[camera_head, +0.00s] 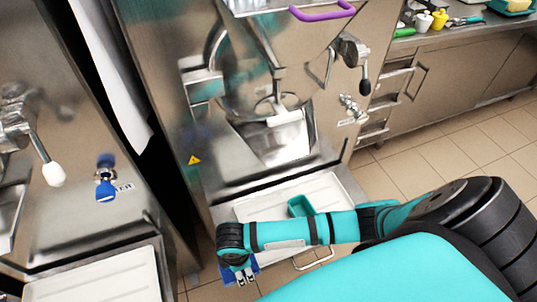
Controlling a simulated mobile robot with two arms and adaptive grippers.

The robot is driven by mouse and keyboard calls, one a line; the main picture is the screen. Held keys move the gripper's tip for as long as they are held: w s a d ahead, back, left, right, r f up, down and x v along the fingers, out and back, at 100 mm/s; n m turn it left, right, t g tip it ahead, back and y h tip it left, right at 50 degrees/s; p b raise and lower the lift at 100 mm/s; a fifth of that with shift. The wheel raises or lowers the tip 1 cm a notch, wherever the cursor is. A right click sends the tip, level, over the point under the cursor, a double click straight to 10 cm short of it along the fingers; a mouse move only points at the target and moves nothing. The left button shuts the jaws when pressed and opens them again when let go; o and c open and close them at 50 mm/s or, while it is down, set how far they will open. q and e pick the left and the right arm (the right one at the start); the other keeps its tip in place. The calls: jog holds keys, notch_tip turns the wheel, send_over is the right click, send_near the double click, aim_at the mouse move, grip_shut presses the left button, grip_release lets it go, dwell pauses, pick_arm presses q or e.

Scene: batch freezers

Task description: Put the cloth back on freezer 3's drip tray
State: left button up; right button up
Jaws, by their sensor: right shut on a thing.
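My right gripper (240,276) is at the bottom, left of centre, pointing down. It is shut on a blue piece, which looks like the cloth (228,273); only small parts show around the fingers. It hangs just off the front left of the middle freezer's white drip tray (328,188). My arm crosses in front of that tray and hides part of it. I cannot read which freezer is number 3. My left gripper is out of view.
A small teal open container (300,206) stands on the middle drip tray. The left freezer (60,215) has its own white tray (100,281) and a blue-handled tap (105,190). A white sheet (112,75) hangs between the freezers. Tiled floor (420,168) is clear at right.

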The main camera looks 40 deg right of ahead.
jog(key=shift+d, duration=0.5)
jog(key=w+d, duration=0.2)
jog(key=d, duration=0.2)
jog(key=w+d+f+p, duration=0.1)
jog(key=w+d, duration=0.1)
jog(key=d, duration=0.3)
jog(key=w+d, duration=0.2)
jog(key=d, duration=0.2)
jog(key=shift+w+d+f, duration=0.3)
jog(key=shift+w+d, duration=0.05)
jog(key=shift+w, duration=0.05)
jog(key=shift+d+f, duration=0.1)
jog(key=shift+f, duration=1.7)
jog(key=o, duration=1)
jog(key=shift+o, duration=0.2)
notch_tip(320, 180, up, 12)
jog(key=shift+p, duration=0.45)
